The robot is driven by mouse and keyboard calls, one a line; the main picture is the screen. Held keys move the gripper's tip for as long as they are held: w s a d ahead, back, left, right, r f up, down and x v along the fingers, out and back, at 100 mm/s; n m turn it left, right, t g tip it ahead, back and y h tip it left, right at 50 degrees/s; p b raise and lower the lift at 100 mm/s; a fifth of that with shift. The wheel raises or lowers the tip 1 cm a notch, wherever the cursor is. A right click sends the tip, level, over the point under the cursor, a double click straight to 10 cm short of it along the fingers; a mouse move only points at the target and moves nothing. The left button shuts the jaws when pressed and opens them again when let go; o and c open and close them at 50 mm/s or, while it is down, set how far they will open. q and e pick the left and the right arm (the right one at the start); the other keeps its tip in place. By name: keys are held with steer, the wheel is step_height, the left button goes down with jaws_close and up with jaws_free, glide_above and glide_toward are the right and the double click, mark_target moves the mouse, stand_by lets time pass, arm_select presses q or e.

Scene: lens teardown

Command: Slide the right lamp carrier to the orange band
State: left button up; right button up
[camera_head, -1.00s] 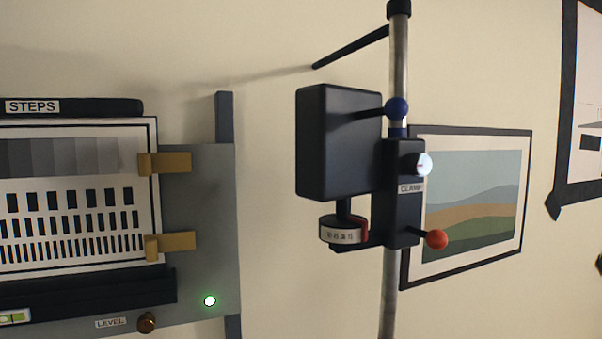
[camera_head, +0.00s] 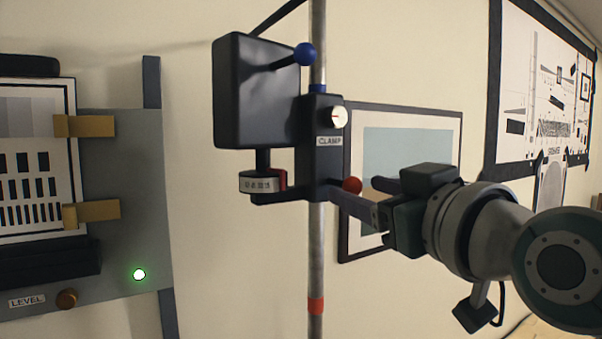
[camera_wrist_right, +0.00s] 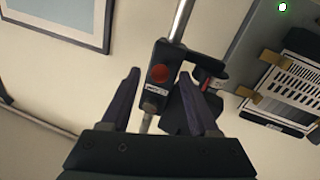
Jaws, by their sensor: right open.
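The lamp carrier (camera_head: 321,150) is a black block marked CLAMP on a grey vertical pole (camera_head: 317,255). It bears a black lamp box (camera_head: 240,90), a blue-tipped lever (camera_head: 305,54), a white dial (camera_head: 338,117) and a red knob (camera_head: 352,185). The carrier sits just below a blue band (camera_head: 317,88). The orange band (camera_head: 316,306) is well below it on the pole. My right gripper (camera_head: 347,197) is open at the carrier's lower right. In the right wrist view, my right gripper's fingers (camera_wrist_right: 160,90) flank the carrier and red knob (camera_wrist_right: 160,74); contact cannot be told.
A grey panel (camera_head: 125,190) with brass clips, a chart and a lit green lamp (camera_head: 139,274) is on the left wall. A framed landscape picture (camera_head: 400,118) hangs behind my right arm. The pole is clear between carrier and orange band.

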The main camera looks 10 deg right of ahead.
mark_target(358, 190)
steer(key=shift+w+a+p, duration=0.15)
steer(key=shift+w+p, duration=0.1)
steer(key=shift+w, duration=0.55)
steer(key=shift+w+a+p, duration=0.1)
steer(key=shift+w+p, duration=0.1)
steer(key=shift+w, duration=0.55)
steer(key=shift+c, duration=0.2)
jaws_close()
